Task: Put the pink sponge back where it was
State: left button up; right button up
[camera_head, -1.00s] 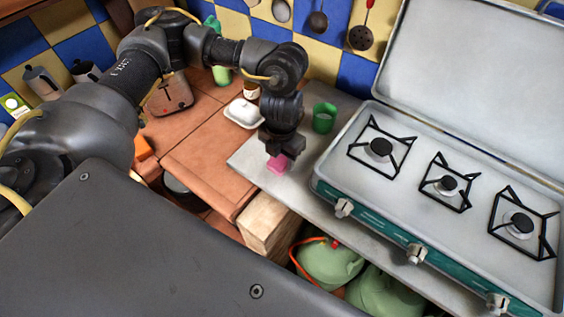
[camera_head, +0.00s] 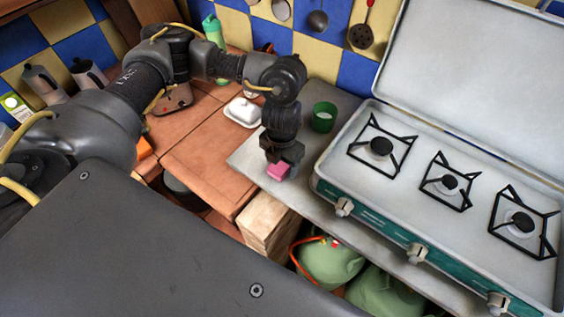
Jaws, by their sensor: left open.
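The pink sponge (camera_head: 279,171) is on or just above the grey metal counter (camera_head: 250,158), left of the gas stove. I cannot tell whether it touches the counter. My left gripper (camera_head: 282,160) points down right at the sponge and is open. The sponge shows at its fingertips on the near side, and the fingers hide part of it. I cannot tell whether the fingers touch it. My right gripper is out of view.
A green cup (camera_head: 323,117) stands just behind my left gripper. The gas stove (camera_head: 335,181) with its raised lid borders it on the right. A white butter dish (camera_head: 243,112) sits on the tiled counter (camera_head: 205,160). Green gas bottles (camera_head: 328,264) stand below the metal counter.

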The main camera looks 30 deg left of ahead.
aim_at(282, 164)
pick_arm(q)
jog(key=shift+r, duration=0.1)
jog(key=shift+r, duration=0.25)
notch_tip(282, 164, up, 12)
jog(key=shift+f+b, duration=0.15)
jog(key=shift+b, duration=0.2)
